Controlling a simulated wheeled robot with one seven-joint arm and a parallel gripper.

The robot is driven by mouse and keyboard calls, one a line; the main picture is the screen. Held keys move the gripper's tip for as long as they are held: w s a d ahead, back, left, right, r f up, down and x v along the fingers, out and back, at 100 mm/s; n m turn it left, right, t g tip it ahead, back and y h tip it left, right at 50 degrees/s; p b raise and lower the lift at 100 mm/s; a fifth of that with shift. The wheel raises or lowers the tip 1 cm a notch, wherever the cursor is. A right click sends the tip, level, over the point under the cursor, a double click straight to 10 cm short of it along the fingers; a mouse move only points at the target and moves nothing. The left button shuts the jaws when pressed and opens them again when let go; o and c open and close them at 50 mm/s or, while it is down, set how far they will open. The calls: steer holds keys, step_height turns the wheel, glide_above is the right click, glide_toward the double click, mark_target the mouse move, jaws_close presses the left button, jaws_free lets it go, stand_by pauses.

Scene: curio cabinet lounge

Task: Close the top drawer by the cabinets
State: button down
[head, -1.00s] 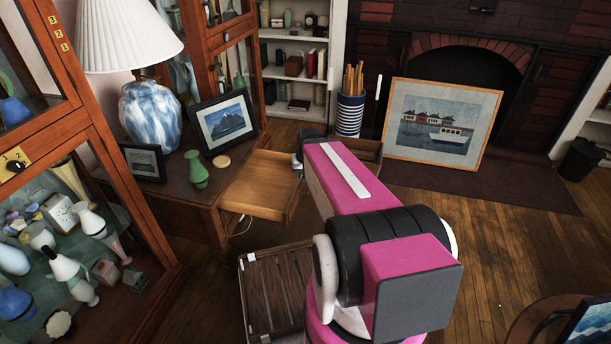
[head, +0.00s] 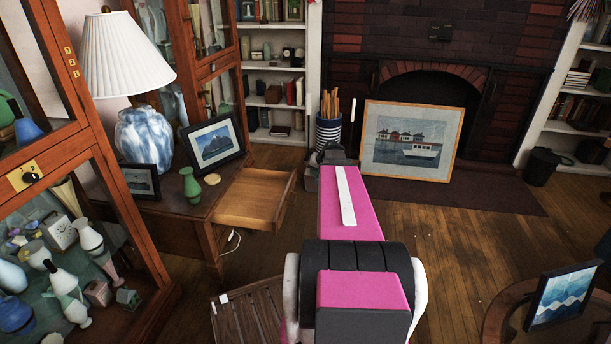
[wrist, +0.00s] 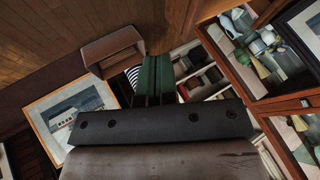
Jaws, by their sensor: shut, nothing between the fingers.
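The top drawer (head: 252,199) of the wooden desk between the cabinets is pulled out and looks empty. Its open inside shows in the head view, and its front panel faces right. My gripper (head: 336,152) is at the far end of my arm, to the right of the drawer front in the head view and apart from it. Its fingers are mostly hidden there by my arm. In the wrist view my gripper's dark green fingers (wrist: 156,76) are together with nothing between them.
A green vase (head: 190,187), framed pictures and a lamp (head: 148,140) stand on the desk. A striped bin (head: 328,133) stands behind my gripper, and a boat painting (head: 412,143) leans by the fireplace. A slatted wooden piece (head: 250,318) is low in front.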

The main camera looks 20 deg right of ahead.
glide_toward(294, 181)
step_height(294, 181, down, 4)
steer(key=d, duration=0.2)
steer(key=shift+w+a+r, duration=0.1)
steer(key=shift+w+a, duration=0.45)
steer(key=shift+a, duration=0.3)
steer(key=shift+w+a+r, duration=0.15)
steer(key=shift+w+a, duration=0.45)
steer(key=shift+a, duration=0.3)
steer(key=w+a, duration=0.4)
steer(key=a, duration=0.2)
steer(key=w+a, duration=0.5)
steer(key=a, duration=0.2)
steer(key=w+a, duration=0.4)
steer(key=a, duration=0.2)
steer(key=shift+w+a, duration=0.15)
steer(key=shift+a, duration=0.15)
